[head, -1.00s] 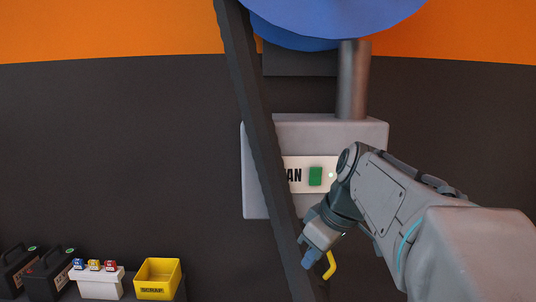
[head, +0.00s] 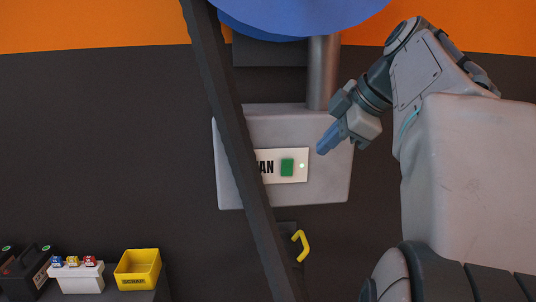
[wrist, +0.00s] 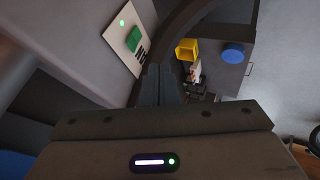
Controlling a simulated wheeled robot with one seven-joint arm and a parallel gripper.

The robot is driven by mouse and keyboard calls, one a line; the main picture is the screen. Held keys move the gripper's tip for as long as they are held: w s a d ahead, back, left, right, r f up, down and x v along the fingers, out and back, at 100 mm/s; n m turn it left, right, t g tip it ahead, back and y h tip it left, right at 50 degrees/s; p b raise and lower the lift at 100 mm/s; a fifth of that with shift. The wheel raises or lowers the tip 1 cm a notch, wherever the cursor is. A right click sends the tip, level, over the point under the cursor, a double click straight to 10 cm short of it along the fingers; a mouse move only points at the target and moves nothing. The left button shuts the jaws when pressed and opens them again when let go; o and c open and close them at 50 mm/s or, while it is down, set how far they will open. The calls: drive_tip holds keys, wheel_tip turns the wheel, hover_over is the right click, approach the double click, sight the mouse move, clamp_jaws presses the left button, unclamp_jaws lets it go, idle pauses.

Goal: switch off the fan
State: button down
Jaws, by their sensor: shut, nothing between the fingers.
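The fan's switch plate (head: 302,178) is white and partly covered by a dark slanted bar, with "AN" readable. On it are a green rocker button (head: 287,167) and a small lit pale-green light (head: 302,166). The plate sits on a grey box (head: 235,194) on the dark wall. My gripper (head: 321,150) is shut and empty, up and right of the button, apart from it as far as I can tell. In the wrist view the green button (wrist: 133,39) and the lit light (wrist: 122,23) show beyond and left of my shut fingertips (wrist: 160,70).
The dark slanted bar (head: 233,130) crosses in front of the box's left part. A blue disc (head: 300,12) and a metal post (head: 323,75) are above. A yellow handle (head: 301,246) is below. A yellow scrap bin (head: 137,268) and a white box (head: 78,278) stand lower left.

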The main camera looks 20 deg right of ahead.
sight(285, 170)
drive_tip(key=w+f, duration=0.2)
drive_tip(key=w, duration=0.1)
drive_tip(key=w+a+f, duration=0.1)
drive_tip(key=w+f, duration=0.4)
drive_tip(key=shift+w+a+f, duration=0.1)
drive_tip(key=shift+w+a, duration=0.15)
drive_tip(key=shift+w, duration=0.05)
drive_tip(key=shift+w+d, duration=0.1)
drive_tip(key=shift+w, duration=0.35)
drive_tip(key=shift+w+r+g+p, duration=0.3)
drive_tip(key=shift+r+g+p, duration=0.15)
drive_tip(key=shift+p, duration=0.6)
drive_tip(key=shift+d+f, duration=0.15)
drive_tip(key=shift+f, duration=0.15)
drive_tip(key=shift+r, duration=0.1)
